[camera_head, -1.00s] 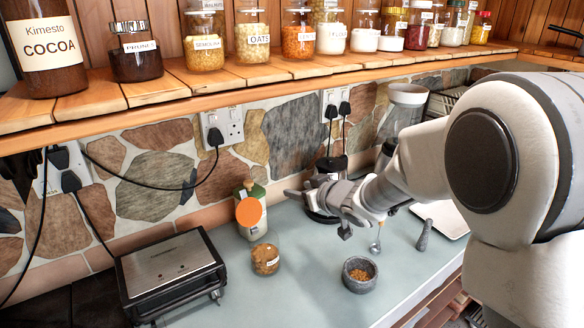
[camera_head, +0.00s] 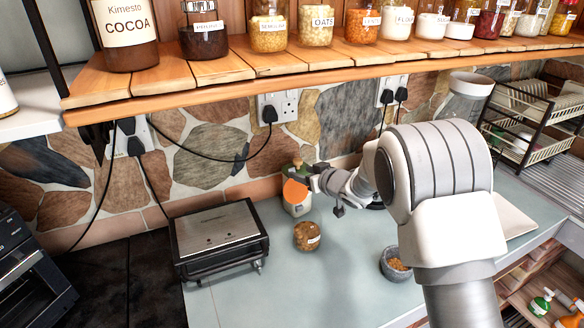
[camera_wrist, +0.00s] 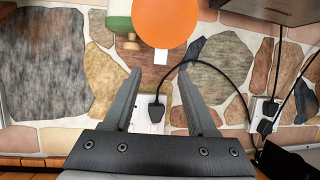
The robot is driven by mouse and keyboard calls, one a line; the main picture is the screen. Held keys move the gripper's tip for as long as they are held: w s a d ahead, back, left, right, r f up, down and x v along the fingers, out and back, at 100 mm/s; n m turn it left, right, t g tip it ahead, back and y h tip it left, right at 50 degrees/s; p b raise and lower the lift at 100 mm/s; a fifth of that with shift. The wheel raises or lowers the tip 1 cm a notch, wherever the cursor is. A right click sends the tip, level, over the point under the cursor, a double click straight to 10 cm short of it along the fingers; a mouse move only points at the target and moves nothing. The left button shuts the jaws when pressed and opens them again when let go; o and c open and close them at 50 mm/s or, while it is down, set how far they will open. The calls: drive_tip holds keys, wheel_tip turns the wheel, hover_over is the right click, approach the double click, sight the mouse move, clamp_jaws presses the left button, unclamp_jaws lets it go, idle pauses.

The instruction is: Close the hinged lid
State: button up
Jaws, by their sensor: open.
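A contact grill with a hinged steel lid (camera_head: 216,229) stands on the counter at the left in the head view. Its lid lies flat or nearly flat over the dark base; I cannot tell whether a small gap remains. Part of what looks like the grill shows at the upper right of the wrist view (camera_wrist: 288,9). My gripper (camera_wrist: 159,71) is open and empty, its fingers apart before the stone wall. In the head view my gripper (camera_head: 312,178) is right of and behind the grill, close beside the bottle, partly hidden by my arm.
A green-capped bottle (camera_head: 297,205) with an orange disc (camera_head: 295,192) stands near the wall. A small jar (camera_head: 307,236) and a stone bowl (camera_head: 394,267) are on the counter. A jar-filled wooden shelf (camera_head: 320,65) overhangs. A black cable (camera_head: 210,158) hangs above the grill.

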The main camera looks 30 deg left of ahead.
sight(292, 170)
drive_tip(key=shift+p+x, duration=0.6)
drive_tip(key=shift+x, duration=2.85)
clamp_jaws()
